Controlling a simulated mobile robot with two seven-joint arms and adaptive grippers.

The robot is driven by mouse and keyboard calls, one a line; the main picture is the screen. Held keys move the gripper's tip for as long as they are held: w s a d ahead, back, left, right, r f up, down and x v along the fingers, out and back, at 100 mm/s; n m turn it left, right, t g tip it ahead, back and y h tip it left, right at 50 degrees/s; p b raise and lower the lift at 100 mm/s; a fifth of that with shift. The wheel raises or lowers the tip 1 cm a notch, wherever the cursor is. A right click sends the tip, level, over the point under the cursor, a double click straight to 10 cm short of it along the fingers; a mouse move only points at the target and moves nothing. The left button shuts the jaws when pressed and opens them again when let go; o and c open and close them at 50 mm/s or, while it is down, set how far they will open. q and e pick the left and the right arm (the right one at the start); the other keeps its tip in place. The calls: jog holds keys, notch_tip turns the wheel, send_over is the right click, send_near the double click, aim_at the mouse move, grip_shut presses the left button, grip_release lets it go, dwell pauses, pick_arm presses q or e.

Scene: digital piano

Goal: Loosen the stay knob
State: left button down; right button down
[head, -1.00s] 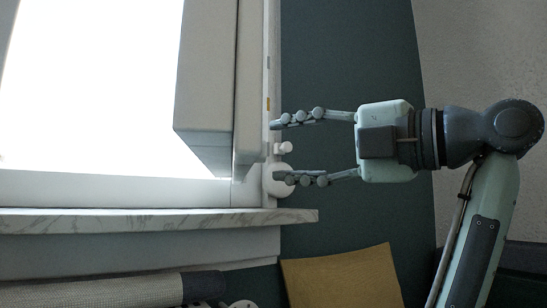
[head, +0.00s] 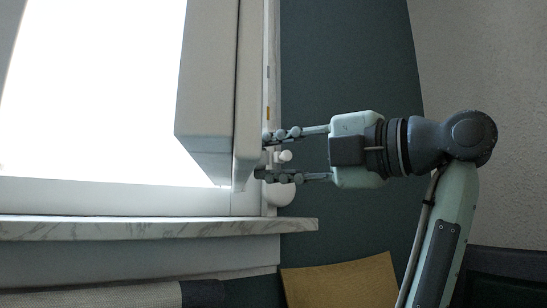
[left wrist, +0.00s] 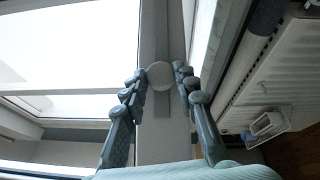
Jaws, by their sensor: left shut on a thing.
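In the head view my left gripper (head: 266,157) reaches in from the right, with one finger above the other at the sash edge. A small white round piece (head: 285,156) shows between these fingers. A larger white rounded piece (head: 279,196) shows just below the lower finger, its top partly hidden. My right gripper is in neither view.
The pale window sash (head: 207,90) stands close to the fingertips at the left. A marble-look sill (head: 150,228) runs below. A tan panel (head: 340,280) is below the arm. The dark wall (head: 340,60) above the gripper is clear.

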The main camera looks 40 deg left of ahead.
pick_arm(q)
jog(key=shift+f, duration=0.1)
jog(key=shift+w+f+n+y, duration=0.1)
jog(key=shift+f+n+y, duration=0.15)
jog(key=shift+n+y, duration=0.85)
jog(key=n+g+y, duration=0.1)
jog(key=n, duration=0.1)
jog(key=n+g+y, duration=0.1)
jog(key=n, duration=0.1)
jog(key=shift+a+f, duration=0.15)
jog(key=shift+f, duration=0.05)
jog(key=shift+w+a+r+m+g+h+p, duration=0.1)
jog(key=shift+w+a+m+g+h+p, duration=0.2)
jog(key=shift+m+g+h, duration=4.25)
jog(key=shift+w+a+f+m+g+h+p, duration=0.2)
jog(key=shift+m+g+h, duration=2)
jog(key=shift+m, duration=4.5)
jog(key=shift+w+a+r+m+g+h+p, duration=0.35)
jog(key=shift+m+g+h, duration=2)
jog(key=shift+m+g, duration=2.65)
jog(key=shift+f+m+t, duration=0.2)
jog(key=shift+m+t, duration=0.15)
jog(key=shift+t, duration=0.5)
jog(key=c, duration=1.2)
grip_release()
